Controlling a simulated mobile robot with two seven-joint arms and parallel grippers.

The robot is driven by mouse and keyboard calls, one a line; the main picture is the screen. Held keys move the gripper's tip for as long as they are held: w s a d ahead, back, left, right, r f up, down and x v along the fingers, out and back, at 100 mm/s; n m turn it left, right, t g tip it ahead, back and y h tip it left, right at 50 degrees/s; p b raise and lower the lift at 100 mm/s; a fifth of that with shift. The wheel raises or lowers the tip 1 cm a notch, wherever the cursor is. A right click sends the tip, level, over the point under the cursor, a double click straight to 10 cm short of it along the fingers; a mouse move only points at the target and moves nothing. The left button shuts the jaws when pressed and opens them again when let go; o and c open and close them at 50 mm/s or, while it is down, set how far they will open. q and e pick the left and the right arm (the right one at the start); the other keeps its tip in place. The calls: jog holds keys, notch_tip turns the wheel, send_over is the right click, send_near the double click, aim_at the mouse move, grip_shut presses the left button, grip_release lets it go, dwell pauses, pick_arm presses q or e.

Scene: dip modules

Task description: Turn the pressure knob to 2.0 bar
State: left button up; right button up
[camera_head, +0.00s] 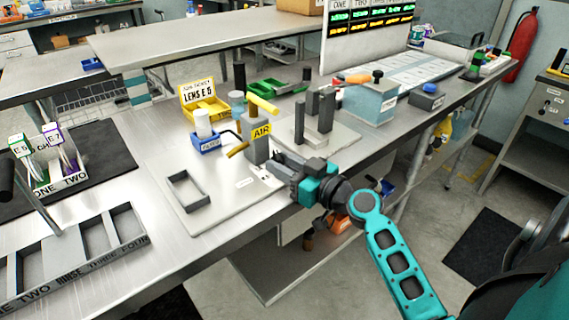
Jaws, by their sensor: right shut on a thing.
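The grey air unit (257,149) with a yellow AIR label (262,131) and yellow handles stands on a pale plate on the bench. My right gripper (285,167) reaches in from the lower right, low at the right side of this unit. It is shut on what appears to be the pressure knob, which its jaws hide. No pressure reading is legible. My left gripper is not in view.
The pale plate (215,215) carries a dark rectangular frame (188,190). A blue tray (206,145) with a white bottle and a yellow LENS bin (205,105) stand behind. Grey upright blocks (312,110) stand close right of the unit. A divided rack (75,258) lies at front left.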

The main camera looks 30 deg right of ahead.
jog(key=m+h+p, duration=0.2)
jog(key=h, duration=0.2)
jog(key=shift+a+r+m+t+p, duration=0.2)
jog(key=shift+a+m+t+p, duration=0.1)
jog(key=shift+m+p, duration=0.1)
jog(key=shift+f+m+h+p, duration=0.2)
jog(key=shift+m+h+p, duration=0.55)
jog(key=shift+h, duration=0.35)
jog(key=o, duration=1.1)
jog(key=shift+c, duration=0.2)
jog(key=shift+s, duration=0.1)
jog(key=s+a+b, duration=0.1)
jog(key=s, duration=1.1)
jog(key=shift+s+a, duration=0.15)
jog(key=shift+s, duration=0.2)
